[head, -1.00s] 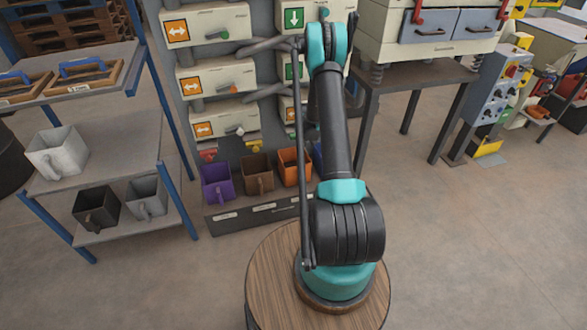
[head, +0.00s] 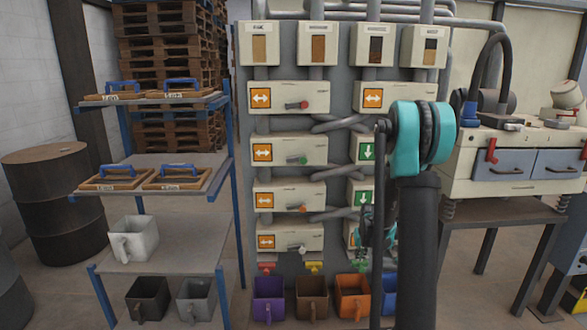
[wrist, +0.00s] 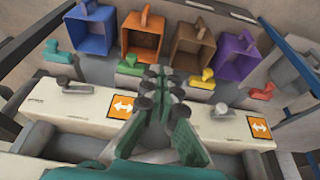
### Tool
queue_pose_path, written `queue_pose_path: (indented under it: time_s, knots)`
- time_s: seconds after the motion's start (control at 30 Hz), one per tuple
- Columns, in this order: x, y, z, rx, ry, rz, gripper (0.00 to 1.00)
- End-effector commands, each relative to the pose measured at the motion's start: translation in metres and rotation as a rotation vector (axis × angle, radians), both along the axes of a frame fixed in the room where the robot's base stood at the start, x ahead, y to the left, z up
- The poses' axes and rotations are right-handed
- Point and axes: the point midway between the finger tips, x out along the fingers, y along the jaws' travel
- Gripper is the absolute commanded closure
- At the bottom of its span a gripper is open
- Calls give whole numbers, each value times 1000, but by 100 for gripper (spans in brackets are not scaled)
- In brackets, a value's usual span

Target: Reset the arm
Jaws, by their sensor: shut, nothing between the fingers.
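My arm rises at the right of centre in the head view, with a teal elbow over a black link. My gripper (wrist: 162,78) shows in the wrist view with its dark, green-padded fingers together and nothing held. In the head view my gripper is mostly hidden behind my arm, in front of the lower part of the valve panel (head: 345,100). In the wrist view the fingers point towards the row of small coloured levers, between the green lever (wrist: 130,65) and the yellow lever (wrist: 202,80).
Purple (head: 268,298), brown (head: 311,297) and orange (head: 352,296) bins stand below the panel, with a blue bin (wrist: 91,30) beside them. A shelf rack (head: 165,255) with grey and black scoops stands left. A cream machine (head: 500,165) stands right.

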Motion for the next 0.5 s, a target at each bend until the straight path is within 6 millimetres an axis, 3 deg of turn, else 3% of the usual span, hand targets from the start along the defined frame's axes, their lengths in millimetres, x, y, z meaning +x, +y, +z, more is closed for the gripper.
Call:
queue_pose_path:
  time_s: [0.2, 0.5]
  knots:
    - [-66, 22, 48, 1, -5, -4, 100]
    - [-161, 44, 83, 1, -11, -11, 100]
